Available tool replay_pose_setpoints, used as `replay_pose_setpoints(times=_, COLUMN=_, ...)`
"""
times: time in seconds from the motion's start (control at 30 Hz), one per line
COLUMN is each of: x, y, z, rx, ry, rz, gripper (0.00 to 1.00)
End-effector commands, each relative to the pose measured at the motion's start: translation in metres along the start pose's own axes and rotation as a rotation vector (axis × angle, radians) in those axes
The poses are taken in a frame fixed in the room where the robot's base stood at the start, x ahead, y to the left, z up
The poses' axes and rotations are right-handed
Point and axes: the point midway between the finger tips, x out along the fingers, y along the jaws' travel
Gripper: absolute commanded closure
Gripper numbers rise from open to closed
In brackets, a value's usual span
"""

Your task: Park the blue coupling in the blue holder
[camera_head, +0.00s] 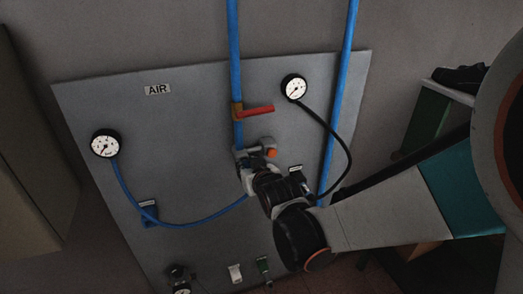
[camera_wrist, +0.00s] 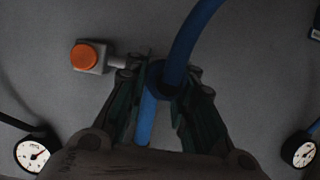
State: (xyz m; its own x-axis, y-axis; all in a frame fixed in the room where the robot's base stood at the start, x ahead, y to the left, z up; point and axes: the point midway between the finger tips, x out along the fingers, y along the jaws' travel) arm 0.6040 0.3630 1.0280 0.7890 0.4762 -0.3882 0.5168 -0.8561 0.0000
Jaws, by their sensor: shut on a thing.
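My gripper (camera_wrist: 160,85) is shut on the blue coupling (camera_wrist: 163,78) in the wrist view. A blue hose (camera_wrist: 195,32) runs up from it, and a blue length also shows below between the fingers. In the head view my gripper (camera_head: 250,180) is at the panel, just below the valve fitting, and hides the coupling. The blue hose (camera_head: 200,221) runs from the left gauge to my gripper. The blue holder (camera_head: 148,212) is on the panel's left side, well left of my gripper. The hose passes by it. I cannot tell whether the coupling touches the fitting.
The panel (camera_head: 190,120) carries a left gauge (camera_head: 105,143), a right gauge (camera_head: 294,88) with a black hose (camera_head: 340,143), and a red lever (camera_head: 257,110). An orange button (camera_wrist: 86,56) is close beside my fingers. The panel is clear between the holder and my gripper.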

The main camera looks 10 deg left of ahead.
Motion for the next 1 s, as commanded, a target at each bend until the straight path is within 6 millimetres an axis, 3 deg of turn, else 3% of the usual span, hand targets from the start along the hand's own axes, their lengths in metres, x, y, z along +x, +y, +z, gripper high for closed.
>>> replay_pose_setpoints(times=1.0, x=-0.036, y=-0.002, z=0.015, rx=-0.001, ry=0.000, rz=-0.003, gripper=1.00)
